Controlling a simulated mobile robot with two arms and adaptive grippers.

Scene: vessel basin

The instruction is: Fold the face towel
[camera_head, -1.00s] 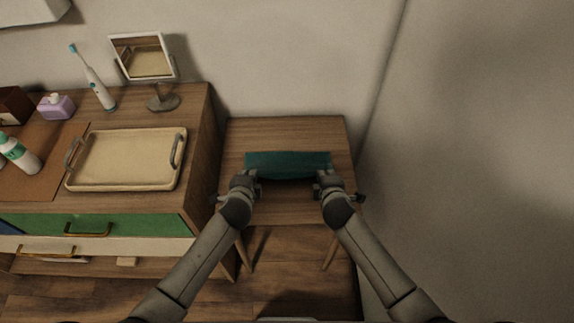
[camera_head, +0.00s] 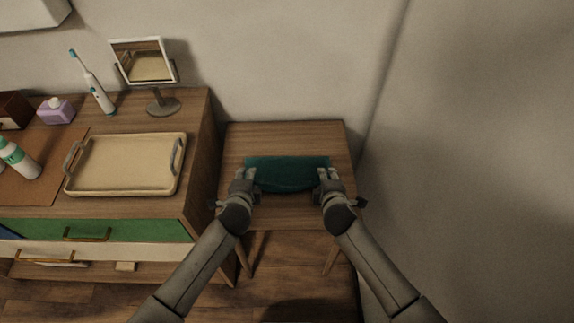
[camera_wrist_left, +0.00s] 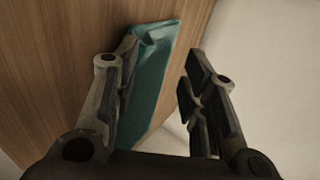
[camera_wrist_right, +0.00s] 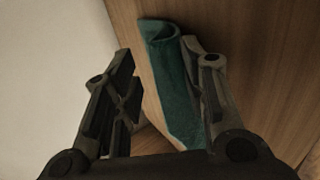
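The teal face towel (camera_head: 288,173) lies on the small wooden table (camera_head: 285,138), doubled over with a rounded, curled edge at its end. My left gripper (camera_head: 245,174) is at its left end and my right gripper (camera_head: 328,174) at its right end. In the left wrist view my fingers (camera_wrist_left: 160,52) are spread, with the towel (camera_wrist_left: 148,80) beside the left finger. In the right wrist view my fingers (camera_wrist_right: 157,52) are spread too, with the towel (camera_wrist_right: 172,85) beside the right finger. Neither gripper pinches the cloth. The towel's underside is hidden.
Walls stand behind and right. The table is clear around the towel.

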